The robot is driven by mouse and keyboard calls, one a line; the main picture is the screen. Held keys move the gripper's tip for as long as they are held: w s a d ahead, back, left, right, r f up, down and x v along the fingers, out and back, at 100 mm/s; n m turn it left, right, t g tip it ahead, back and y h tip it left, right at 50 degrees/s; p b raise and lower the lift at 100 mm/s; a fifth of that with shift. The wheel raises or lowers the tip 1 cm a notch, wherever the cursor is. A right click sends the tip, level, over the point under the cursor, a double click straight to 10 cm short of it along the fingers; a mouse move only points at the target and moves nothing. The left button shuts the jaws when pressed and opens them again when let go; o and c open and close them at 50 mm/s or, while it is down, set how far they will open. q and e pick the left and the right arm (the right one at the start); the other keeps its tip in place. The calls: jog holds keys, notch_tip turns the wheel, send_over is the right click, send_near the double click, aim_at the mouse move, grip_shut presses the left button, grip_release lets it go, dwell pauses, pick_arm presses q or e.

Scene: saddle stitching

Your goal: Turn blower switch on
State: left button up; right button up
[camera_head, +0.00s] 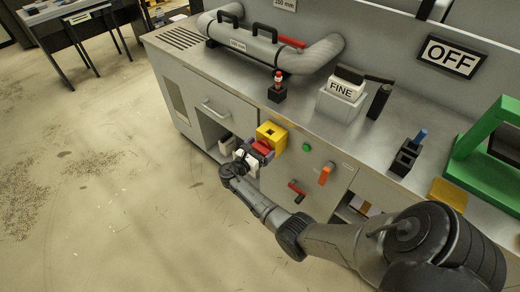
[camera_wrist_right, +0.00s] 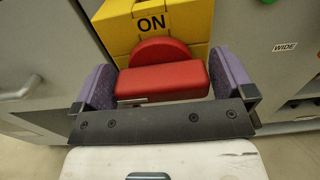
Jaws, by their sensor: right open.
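The blower switch is a yellow box (camera_head: 271,133) on the front of the grey bench, with a red handle (camera_head: 262,146). In the right wrist view the yellow box (camera_wrist_right: 178,22) carries the word ON above the red handle (camera_wrist_right: 160,80). My right gripper (camera_head: 256,152) is at the handle. In the wrist view its two purple-padded fingers (camera_wrist_right: 163,84) stand open on either side of the red handle; whether they touch it is hard to tell. A sign (camera_head: 450,57) on the wall behind reads OFF. My left gripper is not in view.
The bench front also has a green button (camera_head: 306,147), an orange lever (camera_head: 326,173) and a red lever (camera_head: 296,189). On top stand a block marked FINE (camera_head: 342,92), a large pipe (camera_head: 262,48) and a green frame (camera_head: 484,158). The floor at left is open.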

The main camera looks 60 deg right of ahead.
jog(key=shift+c, duration=0.4)
jog(key=c, duration=0.6)
jog(key=shift+o, duration=0.2)
